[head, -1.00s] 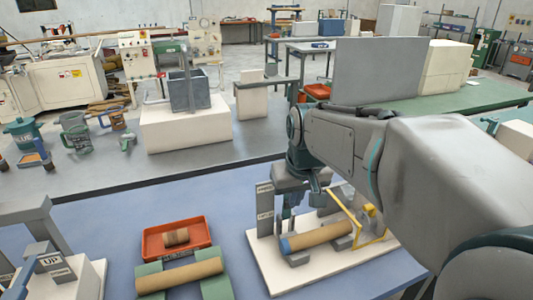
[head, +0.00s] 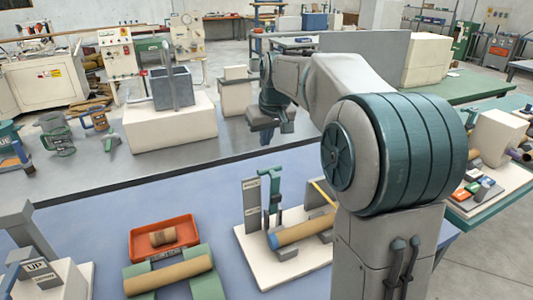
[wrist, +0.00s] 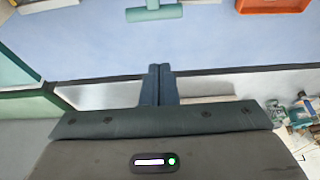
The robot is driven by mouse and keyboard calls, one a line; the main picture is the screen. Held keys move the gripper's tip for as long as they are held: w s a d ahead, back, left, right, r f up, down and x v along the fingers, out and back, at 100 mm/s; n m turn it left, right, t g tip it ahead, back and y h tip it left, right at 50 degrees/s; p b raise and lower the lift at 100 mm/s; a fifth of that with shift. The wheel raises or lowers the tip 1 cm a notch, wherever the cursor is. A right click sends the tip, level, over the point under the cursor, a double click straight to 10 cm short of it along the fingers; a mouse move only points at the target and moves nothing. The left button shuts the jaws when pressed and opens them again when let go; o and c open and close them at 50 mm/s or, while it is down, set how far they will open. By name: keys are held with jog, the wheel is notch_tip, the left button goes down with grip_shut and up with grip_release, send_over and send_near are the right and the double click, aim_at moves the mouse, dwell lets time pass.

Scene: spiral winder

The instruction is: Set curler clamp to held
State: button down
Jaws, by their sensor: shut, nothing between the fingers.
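The curler fixture is a cream board (head: 254,262) on the blue bench top. It carries a grey label plate (head: 251,200), whose lettering is too small to read, and a brown tube (head: 303,231) with a blue end. A green clamp-like part (head: 271,197) stands upright beside the plate, above the tube's blue end. My gripper (head: 268,140) is up behind the fixture, clear of it. In the wrist view its two fingertips (wrist: 160,68) are together and empty. A teal T-shaped part (wrist: 153,10) shows at that view's top edge, possibly the clamp.
An orange tray (head: 136,246) holds a short brown roll. In front of it a tube (head: 167,275) lies on green supports. A cream fixture marked UP (head: 38,266) stands at lower left. My arm hides the right end of the curler fixture.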

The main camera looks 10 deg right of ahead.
jog(key=d+x, duration=0.1)
jog(key=x, duration=0.9)
jog(key=s, duration=0.1)
jog(key=s+r, duration=0.1)
jog(key=s+p, duration=0.1)
jog(key=s, duration=0.1)
jog(key=shift+a+r, duration=0.15)
jog(key=shift+r, duration=0.1)
